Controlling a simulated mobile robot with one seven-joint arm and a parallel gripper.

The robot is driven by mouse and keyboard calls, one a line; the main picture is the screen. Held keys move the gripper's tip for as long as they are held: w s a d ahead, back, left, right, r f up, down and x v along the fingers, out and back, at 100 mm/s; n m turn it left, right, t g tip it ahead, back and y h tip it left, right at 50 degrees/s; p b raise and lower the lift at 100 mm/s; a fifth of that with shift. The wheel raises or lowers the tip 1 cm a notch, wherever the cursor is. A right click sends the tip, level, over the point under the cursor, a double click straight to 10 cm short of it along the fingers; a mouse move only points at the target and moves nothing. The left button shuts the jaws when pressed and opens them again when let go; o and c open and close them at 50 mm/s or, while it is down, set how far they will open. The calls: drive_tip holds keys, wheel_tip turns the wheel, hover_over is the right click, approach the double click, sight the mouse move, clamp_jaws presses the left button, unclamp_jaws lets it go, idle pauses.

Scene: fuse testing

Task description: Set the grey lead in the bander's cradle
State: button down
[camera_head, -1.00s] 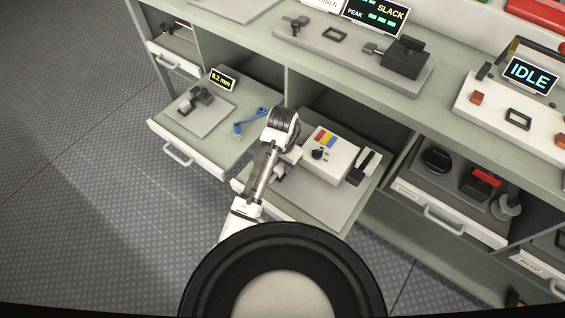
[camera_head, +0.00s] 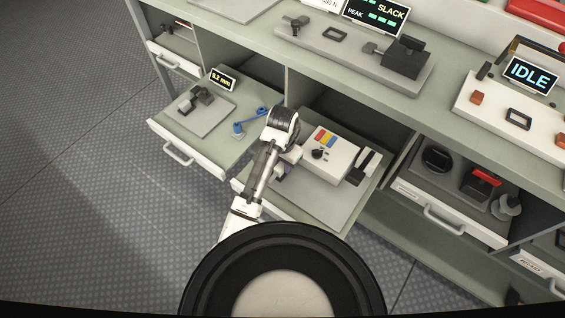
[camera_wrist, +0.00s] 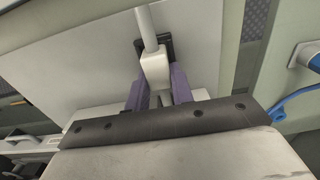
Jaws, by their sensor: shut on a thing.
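My gripper (camera_wrist: 160,92) is shut on the grey lead (camera_wrist: 154,68), a pale block with a thin rod, held between purple fingers. A dark bracket (camera_wrist: 167,45) shows just behind the lead, perhaps the cradle; I cannot tell whether the lead touches it. In the head view, my arm hides most of the gripper, and a purple bit (camera_head: 281,174) shows at the front left of the bander. The bander (camera_head: 329,158) is a white box with red, yellow and blue bars and a black knob, on a plate in the open middle drawer. The lead is hidden there.
The open left drawer holds a blue lead (camera_head: 250,122), also in the wrist view (camera_wrist: 290,97), and a gauge (camera_head: 196,100) reading 9.2 mm. A black-handled part (camera_head: 365,166) stands right of the bander. The bench edge overhangs the drawers behind.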

drive_tip(key=shift+f, duration=0.2)
drive_tip(key=c, duration=1.1)
unclamp_jaws()
drive_tip(key=shift+s+d+f, duration=0.1)
drive_tip(key=shift+d, duration=0.1)
drive_tip(key=shift+r, duration=0.3)
wheel_tip(320, 180, up, 13)
drive_tip(key=p, duration=0.4)
drive_tip(key=shift+r+p, duration=0.15)
drive_tip(key=shift+p, duration=0.25)
